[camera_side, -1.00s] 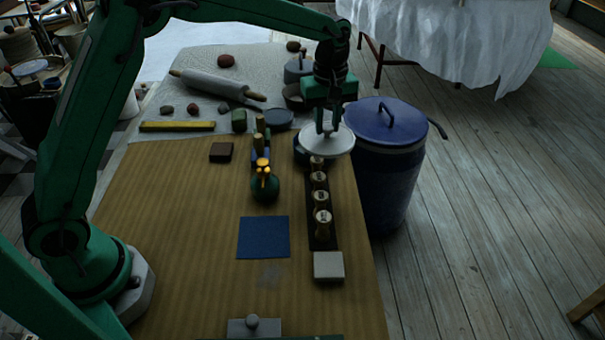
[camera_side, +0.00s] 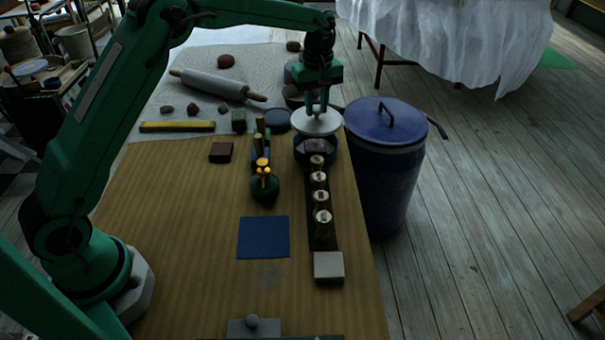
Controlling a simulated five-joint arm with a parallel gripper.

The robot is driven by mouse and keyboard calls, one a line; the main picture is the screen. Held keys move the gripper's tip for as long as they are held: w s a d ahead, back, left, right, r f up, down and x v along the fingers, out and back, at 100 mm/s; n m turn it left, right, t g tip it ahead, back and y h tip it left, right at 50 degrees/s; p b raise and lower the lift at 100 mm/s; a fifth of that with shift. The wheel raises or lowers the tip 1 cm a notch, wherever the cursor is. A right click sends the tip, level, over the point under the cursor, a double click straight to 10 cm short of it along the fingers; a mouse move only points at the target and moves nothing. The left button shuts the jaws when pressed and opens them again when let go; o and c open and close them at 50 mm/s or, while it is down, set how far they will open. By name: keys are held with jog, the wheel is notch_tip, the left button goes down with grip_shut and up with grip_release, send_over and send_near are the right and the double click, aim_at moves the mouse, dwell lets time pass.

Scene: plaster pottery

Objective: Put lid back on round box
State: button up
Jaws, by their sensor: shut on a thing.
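My gripper (camera_side: 317,108) is shut on a white round lid (camera_side: 318,124) and holds it level at the far right part of the table. The round box (camera_side: 316,150) is dark blue and stands just below the lid in the picture, with its top opening partly showing and something brownish inside. The lid hangs over the box's far rim. Whether the two touch cannot be told.
A row of several stamps (camera_side: 321,199) on a dark strip runs in front of the box. A large blue lidded barrel (camera_side: 384,160) stands right of the table. A blue cloth square (camera_side: 263,237) and bare wood lie nearer.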

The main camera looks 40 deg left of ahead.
aim_at(316, 118)
jog(key=shift+f, duration=2.9)
jog(key=shift+f, duration=0.15)
dwell(0.4)
jog(key=o, duration=1.5)
jog(key=shift+o, duration=0.2)
jog(key=shift+r, duration=3.5)
